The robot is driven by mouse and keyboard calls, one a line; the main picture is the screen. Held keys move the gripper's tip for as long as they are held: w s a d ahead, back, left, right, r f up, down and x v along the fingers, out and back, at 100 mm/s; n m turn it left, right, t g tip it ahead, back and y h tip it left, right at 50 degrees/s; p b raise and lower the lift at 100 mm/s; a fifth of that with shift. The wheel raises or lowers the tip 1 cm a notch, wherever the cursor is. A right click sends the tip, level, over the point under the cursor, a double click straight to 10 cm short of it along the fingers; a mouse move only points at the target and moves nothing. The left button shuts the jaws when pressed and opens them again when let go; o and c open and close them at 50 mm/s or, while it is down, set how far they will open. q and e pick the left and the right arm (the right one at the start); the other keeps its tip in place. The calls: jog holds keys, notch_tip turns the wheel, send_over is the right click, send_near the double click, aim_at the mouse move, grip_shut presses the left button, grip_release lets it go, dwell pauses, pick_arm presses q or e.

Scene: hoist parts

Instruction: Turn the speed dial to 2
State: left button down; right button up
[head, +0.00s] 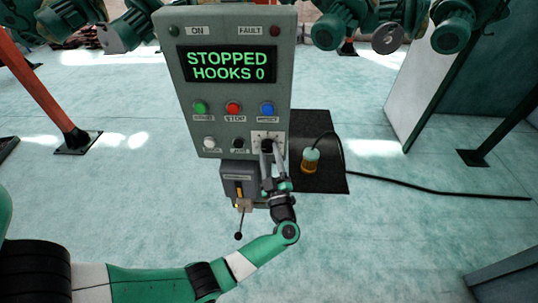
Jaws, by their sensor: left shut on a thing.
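The speed dial (267,145) is a dark knob on a pale plate at the lower right of the grey control panel (184,75). My left gripper (267,153) comes up from below and is shut on the dial. Its fingers cover part of the knob, and I cannot read which number the dial points to. The panel's screen (228,66) reads "STOPPED HOOKS 0" in green letters. My right gripper is not in view.
Green (200,108), red (233,108) and blue (267,108) buttons sit above the dial. A lever (239,235) hangs below the panel.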

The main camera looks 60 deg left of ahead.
pick_arm(q)
jog(key=shift+n, duration=0.3)
jog(key=shift+c, duration=1.7)
grip_release()
jog(key=shift+d, duration=0.15)
jog(key=v, duration=1.1)
jog(key=shift+d, duration=0.2)
jog(key=shift+a, duration=0.1)
